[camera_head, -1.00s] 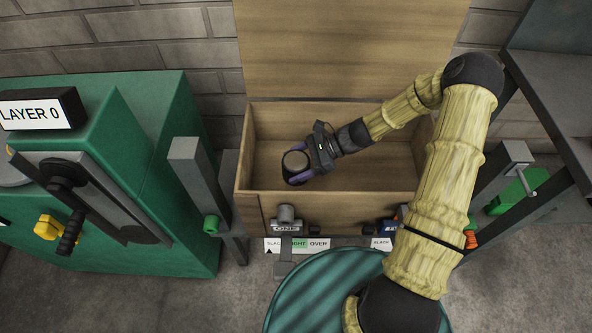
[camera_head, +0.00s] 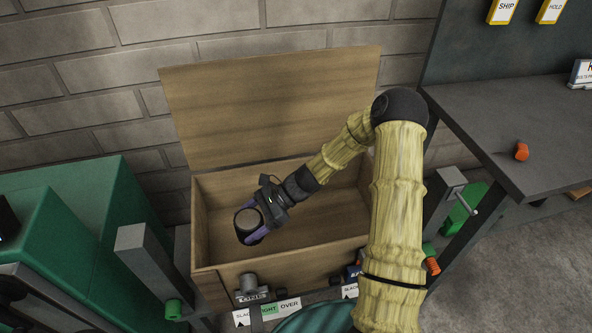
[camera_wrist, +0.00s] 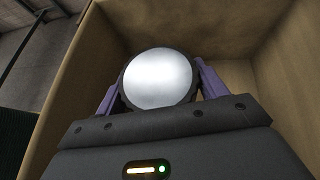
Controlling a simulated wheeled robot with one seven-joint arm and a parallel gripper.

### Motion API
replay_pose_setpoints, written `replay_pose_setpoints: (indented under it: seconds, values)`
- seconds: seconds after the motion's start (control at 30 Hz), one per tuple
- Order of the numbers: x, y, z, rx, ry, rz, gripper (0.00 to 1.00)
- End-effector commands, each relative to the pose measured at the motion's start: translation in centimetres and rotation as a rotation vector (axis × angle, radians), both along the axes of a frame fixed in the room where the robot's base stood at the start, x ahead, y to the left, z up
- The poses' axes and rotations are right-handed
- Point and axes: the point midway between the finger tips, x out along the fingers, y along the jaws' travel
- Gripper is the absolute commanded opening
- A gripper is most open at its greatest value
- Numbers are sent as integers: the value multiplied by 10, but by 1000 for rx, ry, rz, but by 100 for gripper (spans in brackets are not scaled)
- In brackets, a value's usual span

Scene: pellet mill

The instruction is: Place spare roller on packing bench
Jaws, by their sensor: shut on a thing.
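My gripper (camera_head: 262,215) is shut on the spare roller (camera_head: 248,220), a dark short cylinder, at the left side of an open wooden chest. In the wrist view the roller (camera_wrist: 158,78) shows a bright round end face with a dark rim between the two purple fingers. The chest walls stand around and behind it in that view. I cannot tell how far the roller is above the chest floor. The packing bench (camera_head: 500,120) is the grey table at the right, with an orange piece (camera_head: 521,152) on it.
The wooden chest (camera_head: 330,255) has its lid (camera_head: 270,100) raised against the brick wall. A green machine (camera_head: 80,215) and a grey post (camera_head: 145,260) stand at the left. A crank post (camera_head: 447,195) stands between chest and bench. Most of the visible bench top is bare.

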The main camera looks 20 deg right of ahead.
Motion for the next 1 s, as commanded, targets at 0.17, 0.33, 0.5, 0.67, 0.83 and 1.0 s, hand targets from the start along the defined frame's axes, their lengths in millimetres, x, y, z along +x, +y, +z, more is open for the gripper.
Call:
replay_pose_setpoints:
  seconds: [0.17, 0.33, 0.5, 0.67, 0.83, 1.0]
  values:
    - [0, 0, 22, 3, -3, 11, 0]
    - [-2, -1, 53, 4, -4, 32, 0]
    - [-7, -5, 83, 2, -2, 71, 0]
    - [-13, -11, 105, 2, -1, 137, 0]
    - [-26, -25, 119, 2, 1, 268, 0]
    - [-49, -54, 117, 1, 4, 501, 0]
